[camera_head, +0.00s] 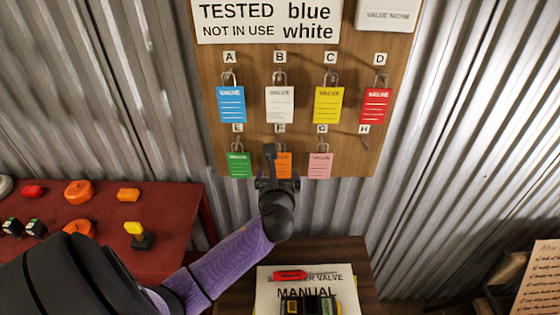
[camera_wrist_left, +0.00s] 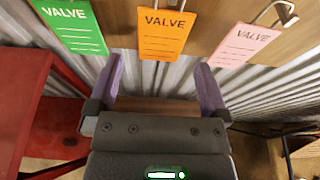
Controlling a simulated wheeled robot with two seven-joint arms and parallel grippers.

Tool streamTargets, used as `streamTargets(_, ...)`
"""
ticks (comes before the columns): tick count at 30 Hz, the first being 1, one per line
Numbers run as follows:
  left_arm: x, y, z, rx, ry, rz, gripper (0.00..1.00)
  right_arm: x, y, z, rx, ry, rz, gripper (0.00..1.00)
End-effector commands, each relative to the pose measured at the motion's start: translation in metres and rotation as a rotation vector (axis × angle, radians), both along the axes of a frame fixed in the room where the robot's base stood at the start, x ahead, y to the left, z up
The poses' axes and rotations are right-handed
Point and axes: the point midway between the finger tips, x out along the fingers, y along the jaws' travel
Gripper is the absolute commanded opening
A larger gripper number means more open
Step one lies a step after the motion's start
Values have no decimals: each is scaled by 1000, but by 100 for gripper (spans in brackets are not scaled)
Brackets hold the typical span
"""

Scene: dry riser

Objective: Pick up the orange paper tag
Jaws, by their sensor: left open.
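The orange paper tag (camera_head: 284,164) hangs under letter F in the bottom row of the wooden board, and my left gripper partly covers it in the head view. In the left wrist view the orange tag (camera_wrist_left: 164,34) hangs upright, reads VALVE, and lies ahead between the lines of the two fingers. My left gripper (camera_head: 270,165) is open in front of the board; its fingers also show in the left wrist view (camera_wrist_left: 160,80), with nothing between them. The tag's bottom edge appears slightly beyond the fingertips. My right gripper is not in view.
A green tag (camera_head: 238,165) and a pink tag (camera_head: 320,165) hang on either side. Blue, white, yellow and red tags hang above. A red table (camera_head: 175,215) stands left, and a small table with a manual (camera_head: 270,295) is below.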

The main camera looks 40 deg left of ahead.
Motion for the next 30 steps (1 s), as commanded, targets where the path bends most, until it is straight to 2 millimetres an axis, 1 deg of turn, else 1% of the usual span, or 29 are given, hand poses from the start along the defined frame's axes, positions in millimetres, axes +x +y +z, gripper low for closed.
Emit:
streamTargets(5, 25, 18, -14, -2, -1, 4, 100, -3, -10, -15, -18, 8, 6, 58)
streamTargets(6, 31, 22, -17, -3, -1, 3, 100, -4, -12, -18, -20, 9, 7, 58)
streamTargets(9, 42, 32, -21, -2, 1, 3, 100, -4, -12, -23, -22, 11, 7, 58)
streamTargets(12, 46, 35, -20, -3, 0, 1, 100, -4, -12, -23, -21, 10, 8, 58)
streamTargets(17, 46, 35, -19, -3, 0, 1, 100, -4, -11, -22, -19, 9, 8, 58)
streamTargets(18, 46, 35, -19, -3, 0, 1, 92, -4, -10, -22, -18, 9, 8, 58)
streamTargets(23, 46, 34, -19, -3, 0, 1, 58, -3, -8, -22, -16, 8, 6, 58)
streamTargets(24, 46, 34, -19, -3, 0, 1, 49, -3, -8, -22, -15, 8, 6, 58)
streamTargets(26, 46, 34, -19, -3, 0, 1, 36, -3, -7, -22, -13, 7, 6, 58)
streamTargets(27, 46, 34, -20, -3, 0, 1, 28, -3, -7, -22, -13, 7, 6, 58)
streamTargets(28, 46, 34, -20, -3, 0, 1, 26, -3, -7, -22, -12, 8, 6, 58)
streamTargets(30, 46, 34, -20, -3, 0, 1, 26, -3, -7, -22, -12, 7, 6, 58)
